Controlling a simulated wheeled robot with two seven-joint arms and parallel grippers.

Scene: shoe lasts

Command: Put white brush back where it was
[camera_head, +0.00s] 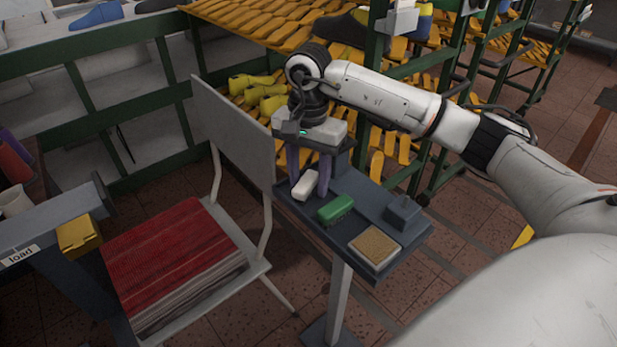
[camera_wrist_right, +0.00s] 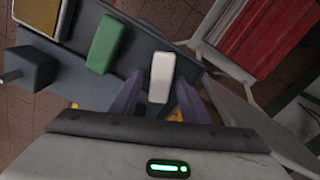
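The white brush (camera_head: 305,185) is a small pale block at the far left end of a dark blue-grey stand (camera_head: 340,232). In the right wrist view the white brush (camera_wrist_right: 161,77) lies between the two purple fingers. My right gripper (camera_head: 309,187) points down over that end of the stand, with one finger on each side of the brush. The fingers look open, with narrow gaps beside the brush; I cannot tell whether either one touches it. My left gripper is not in view.
A green brush (camera_head: 335,209), a tan-topped pad (camera_head: 374,248) and a dark block (camera_head: 402,211) share the stand. A chair (camera_head: 232,130) with a red fabric stack (camera_head: 170,250) stands close on the left. A rack (camera_head: 262,22) with yellow slats stands behind.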

